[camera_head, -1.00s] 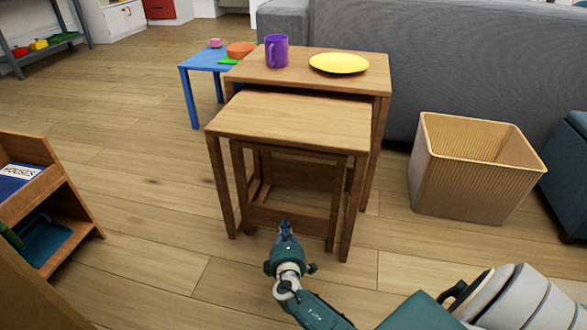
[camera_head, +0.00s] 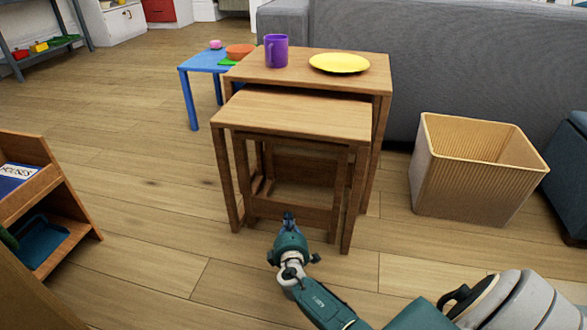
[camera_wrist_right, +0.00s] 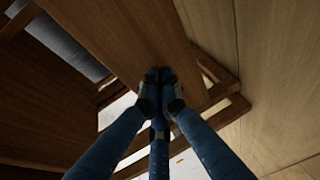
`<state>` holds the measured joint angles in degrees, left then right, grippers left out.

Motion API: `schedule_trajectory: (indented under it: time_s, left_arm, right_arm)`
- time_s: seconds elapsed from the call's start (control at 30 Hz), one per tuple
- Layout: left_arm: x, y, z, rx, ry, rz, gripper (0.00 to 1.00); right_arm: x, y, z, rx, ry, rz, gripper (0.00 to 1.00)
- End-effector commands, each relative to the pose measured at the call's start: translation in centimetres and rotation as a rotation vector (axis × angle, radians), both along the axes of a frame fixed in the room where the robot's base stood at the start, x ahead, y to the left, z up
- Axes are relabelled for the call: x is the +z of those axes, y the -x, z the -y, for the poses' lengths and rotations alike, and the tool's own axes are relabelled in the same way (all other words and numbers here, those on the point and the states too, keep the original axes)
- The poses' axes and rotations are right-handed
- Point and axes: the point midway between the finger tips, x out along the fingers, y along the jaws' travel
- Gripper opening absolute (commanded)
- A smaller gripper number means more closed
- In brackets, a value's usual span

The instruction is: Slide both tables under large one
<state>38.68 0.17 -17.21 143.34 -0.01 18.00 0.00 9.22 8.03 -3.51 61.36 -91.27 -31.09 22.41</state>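The large wooden table (camera_head: 305,58) stands before the sofa. A medium wooden table (camera_head: 300,112) sits partly under it, its front part sticking out toward me. The small wooden table (camera_head: 241,170) is nested between the medium table's legs, its top mostly hidden. My right gripper (camera_head: 288,217) is low in front of the small table, by its lower crossbar. In the right wrist view, its blue fingertips (camera_wrist_right: 160,76) are together, up against a brown wooden surface; nothing is seen held between them. Whether they touch it is hard to tell. My left gripper is not in view.
A purple mug (camera_head: 276,50) and a yellow plate (camera_head: 339,63) stand on the large table. A blue table (camera_head: 203,62) is behind left, a ribbed bin (camera_head: 465,175) right, a wooden shelf (camera_head: 62,215) left. The grey sofa (camera_head: 430,60) is behind. Floor in front is clear.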

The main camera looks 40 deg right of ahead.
Motion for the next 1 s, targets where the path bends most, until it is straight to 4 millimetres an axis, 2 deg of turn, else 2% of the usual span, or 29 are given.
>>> schedule_trajectory:
  time_s: [0.03,0.27,0.6,1.0]
  left_arm:
    - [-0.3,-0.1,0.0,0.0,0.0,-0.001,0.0]
    - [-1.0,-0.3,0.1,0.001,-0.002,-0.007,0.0]
    - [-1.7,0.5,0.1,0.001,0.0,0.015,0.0]
    - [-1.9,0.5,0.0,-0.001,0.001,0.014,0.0]
  right_arm:
    - [0.2,-0.3,0.8,-0.007,0.004,0.005,0.0]
    - [0.2,-1.4,2.0,-0.006,0.005,0.006,0.0]
    - [0.2,-2.9,3.8,-0.006,0.005,0.005,0.0]
    - [0.3,-3.2,4.1,-0.005,0.003,0.005,0.0]
